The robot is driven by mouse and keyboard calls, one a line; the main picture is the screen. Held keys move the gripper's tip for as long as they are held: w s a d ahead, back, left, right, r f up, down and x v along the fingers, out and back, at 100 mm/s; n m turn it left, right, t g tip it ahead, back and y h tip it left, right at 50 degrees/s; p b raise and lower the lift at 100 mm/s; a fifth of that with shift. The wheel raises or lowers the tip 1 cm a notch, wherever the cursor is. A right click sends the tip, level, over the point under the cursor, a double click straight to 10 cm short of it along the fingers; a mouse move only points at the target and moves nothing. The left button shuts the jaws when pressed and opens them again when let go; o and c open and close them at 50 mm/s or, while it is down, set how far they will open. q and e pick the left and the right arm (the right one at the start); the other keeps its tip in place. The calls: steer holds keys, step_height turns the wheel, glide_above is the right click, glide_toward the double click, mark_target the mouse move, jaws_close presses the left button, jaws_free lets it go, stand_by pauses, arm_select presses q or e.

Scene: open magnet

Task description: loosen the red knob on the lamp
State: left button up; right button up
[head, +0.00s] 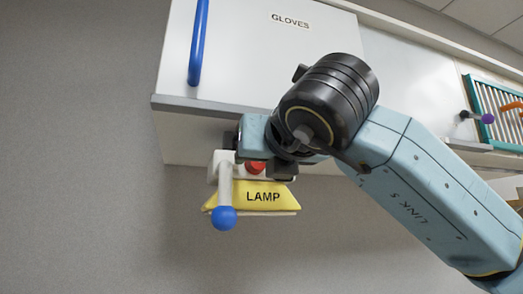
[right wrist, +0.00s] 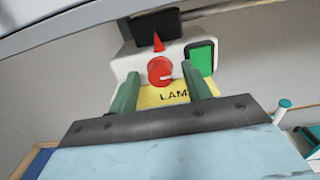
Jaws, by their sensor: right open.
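The lamp has a yellow shade (head: 252,197) marked LAMP and hangs beneath a white cabinet. Its red knob (head: 256,168) shows just below my right gripper (head: 258,154), which hides part of it. In the right wrist view the red knob (right wrist: 160,70) sits on the white lamp body (right wrist: 125,66), below a red pointed mark (right wrist: 158,43). The open green fingers of my right gripper (right wrist: 160,72) appear on either side of the knob. I cannot tell whether they touch it. My left gripper is not in view.
A white rod with a blue ball (head: 223,217) hangs at the lamp's left. The cabinet (head: 240,60), marked GLOVES, has a blue handle (head: 198,42) and a grey lower edge close above my gripper. A green panel (right wrist: 201,57) is right of the knob. Lower left is clear.

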steer(key=shift+w, duration=0.1)
steer(key=shift+c, duration=0.4)
steer(key=c, duration=0.9)
steer(key=shift+n, duration=0.3)
steer(key=n+b, duration=0.1)
steer(key=n, duration=0.4)
steer(key=n+b, duration=0.1)
steer(key=n, duration=0.5)
steer(key=n+b, duration=0.1)
steer(key=n, duration=0.5)
steer(key=shift+a+f, duration=0.15)
steer(key=shift+a, duration=0.1)
steer(key=shift+n, duration=0.3)
steer(key=o, duration=1)
